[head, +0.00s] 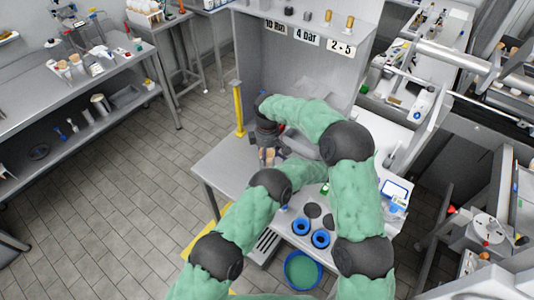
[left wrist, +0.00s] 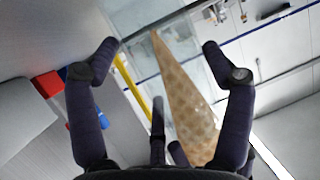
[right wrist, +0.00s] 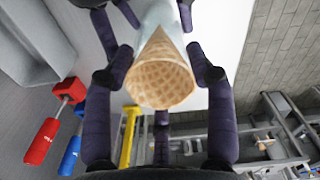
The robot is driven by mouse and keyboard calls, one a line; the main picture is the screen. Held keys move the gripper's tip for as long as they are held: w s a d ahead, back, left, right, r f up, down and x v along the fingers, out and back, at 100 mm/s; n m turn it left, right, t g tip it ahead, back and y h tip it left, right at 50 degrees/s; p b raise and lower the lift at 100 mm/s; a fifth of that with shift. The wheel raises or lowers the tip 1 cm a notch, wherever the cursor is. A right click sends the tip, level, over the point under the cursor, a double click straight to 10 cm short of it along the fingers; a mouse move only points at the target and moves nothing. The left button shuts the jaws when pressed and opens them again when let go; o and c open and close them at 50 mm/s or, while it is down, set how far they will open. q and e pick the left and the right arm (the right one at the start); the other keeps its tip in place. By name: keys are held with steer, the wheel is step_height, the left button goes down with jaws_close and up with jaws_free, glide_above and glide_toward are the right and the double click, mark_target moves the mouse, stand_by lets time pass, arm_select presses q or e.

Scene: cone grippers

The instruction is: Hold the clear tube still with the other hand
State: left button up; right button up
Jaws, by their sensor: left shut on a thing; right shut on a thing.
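My right gripper (right wrist: 160,62) is shut on a tan waffle cone (right wrist: 162,82), whose open wide end faces the right wrist camera. The pale clear tube (right wrist: 165,14) shows beyond the cone. My left gripper (left wrist: 159,47) is shut on the clear tube, which is so see-through that its edges are hard to make out. The cone also shows in the left wrist view (left wrist: 190,110), its tip between the left fingertips and its wide end lower down. In the head view the right gripper (head: 265,132) and the cone (head: 268,155) meet above the bench; the left gripper is mostly hidden.
The grey bench (head: 215,172) has dark round holes and blue rings (head: 320,239) at its near side. A yellow post (head: 239,108) stands at its far left. Red and blue handles (right wrist: 42,142) show in the right wrist view.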

arm_select(q)
steer(key=shift+r, duration=0.15)
arm_select(e)
steer(key=o, duration=0.8)
steer(key=shift+s+f, duration=0.15)
steer(key=shift+f, duration=0.3)
steer(key=shift+o, duration=0.2)
steer(key=shift+r, duration=0.3)
steer(key=shift+w+r, duration=0.2)
steer(key=shift+r, duration=0.05)
step_height(320, 180, up, 19)
steer(key=m, duration=0.9)
steer(key=shift+s+d, duration=0.2)
steer(key=shift+f, duration=0.1)
arm_select(q)
steer(key=o, duration=1)
